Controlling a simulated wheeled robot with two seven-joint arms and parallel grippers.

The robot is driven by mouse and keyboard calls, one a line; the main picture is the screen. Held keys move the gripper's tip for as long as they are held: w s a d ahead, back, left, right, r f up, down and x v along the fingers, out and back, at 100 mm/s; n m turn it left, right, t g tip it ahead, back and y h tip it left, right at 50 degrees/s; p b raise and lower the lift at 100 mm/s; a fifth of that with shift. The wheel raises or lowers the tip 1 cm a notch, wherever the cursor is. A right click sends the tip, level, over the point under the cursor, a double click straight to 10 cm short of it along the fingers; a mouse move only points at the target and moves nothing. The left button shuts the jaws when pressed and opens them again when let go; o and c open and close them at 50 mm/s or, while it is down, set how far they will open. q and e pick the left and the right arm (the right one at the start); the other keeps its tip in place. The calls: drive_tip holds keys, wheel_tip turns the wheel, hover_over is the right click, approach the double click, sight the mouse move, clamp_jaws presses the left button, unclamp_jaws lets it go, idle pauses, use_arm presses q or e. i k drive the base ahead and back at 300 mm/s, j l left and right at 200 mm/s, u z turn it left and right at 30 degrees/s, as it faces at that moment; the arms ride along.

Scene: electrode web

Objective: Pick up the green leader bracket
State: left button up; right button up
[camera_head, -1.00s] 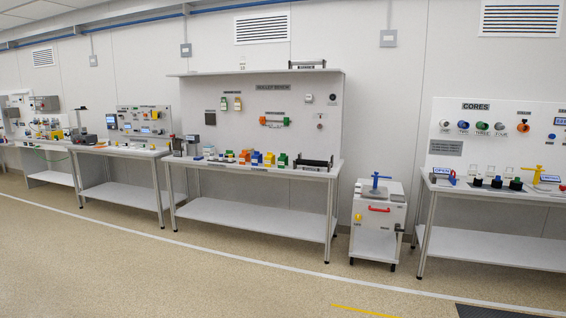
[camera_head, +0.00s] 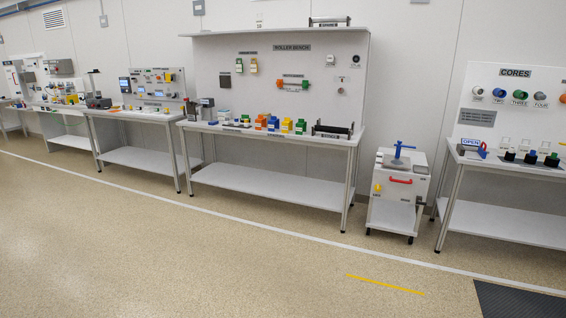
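The roller bench (camera_head: 282,135) stands across the middle of the view, some way off. On its table are several small blocks in orange (camera_head: 261,121), blue (camera_head: 273,122), yellow (camera_head: 286,125) and green (camera_head: 300,127). A green piece (camera_head: 305,86) also shows on its back panel, to the right of an orange piece (camera_head: 282,84). These are too small to tell which green thing is the leader bracket. Neither of my grippers is in view.
A white cart (camera_head: 398,190) with a blue-handled device stands right of the roller bench. The cores bench (camera_head: 505,215) is at the right, other benches (camera_head: 140,155) at the left. Open floor (camera_head: 200,250) lies in front, with a yellow line (camera_head: 385,284) and dark mat (camera_head: 520,300).

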sight(301, 126)
drive_tip(key=i, duration=3.45)
